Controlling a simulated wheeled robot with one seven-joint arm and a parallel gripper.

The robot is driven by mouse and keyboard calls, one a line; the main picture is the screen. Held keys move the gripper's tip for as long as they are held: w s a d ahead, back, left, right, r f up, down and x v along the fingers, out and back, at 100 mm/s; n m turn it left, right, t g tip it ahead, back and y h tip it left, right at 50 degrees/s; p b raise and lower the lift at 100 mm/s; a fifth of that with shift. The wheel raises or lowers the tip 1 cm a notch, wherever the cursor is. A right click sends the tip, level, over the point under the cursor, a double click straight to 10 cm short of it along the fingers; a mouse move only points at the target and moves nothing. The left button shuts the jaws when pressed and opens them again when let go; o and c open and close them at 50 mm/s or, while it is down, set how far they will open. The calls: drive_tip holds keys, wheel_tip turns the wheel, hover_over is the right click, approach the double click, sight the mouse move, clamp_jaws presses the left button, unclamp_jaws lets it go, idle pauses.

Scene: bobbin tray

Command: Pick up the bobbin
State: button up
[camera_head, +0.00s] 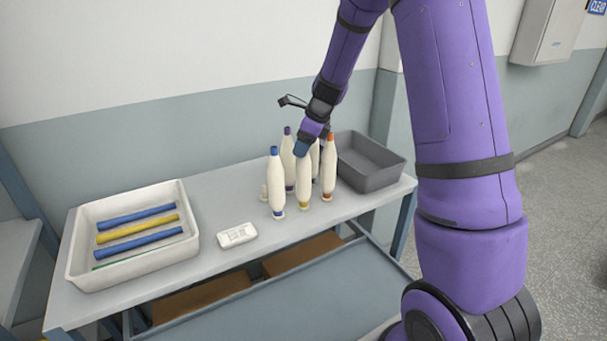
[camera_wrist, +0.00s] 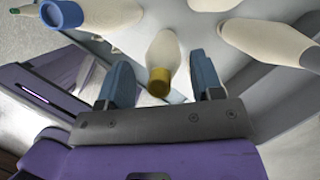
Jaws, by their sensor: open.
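Several cream bobbins with coloured ends stand upright in a cluster on the table. One bobbin (camera_head: 304,182) with a yellow band near its base stands under my gripper (camera_head: 301,150), which hides its top. In the wrist view a yellow-tipped bobbin (camera_wrist: 161,60) lies between the two blue fingers of my gripper (camera_wrist: 160,68), with gaps at both sides. My gripper is open and points down. A blue-tipped bobbin (camera_head: 276,185) stands just left, and it also shows in the wrist view (camera_wrist: 62,13). An orange-tipped bobbin (camera_head: 328,170) stands to the right.
A grey empty bin (camera_head: 375,177) stands right behind the bobbins. A white tray (camera_head: 78,250) with blue and yellow rods stands at the left. A small white device (camera_head: 237,235) lies between tray and bobbins. Neighbouring bobbins (camera_wrist: 270,40) crowd the gripper closely.

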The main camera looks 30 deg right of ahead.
clamp_jaws()
drive_tip(key=shift+r, duration=0.1)
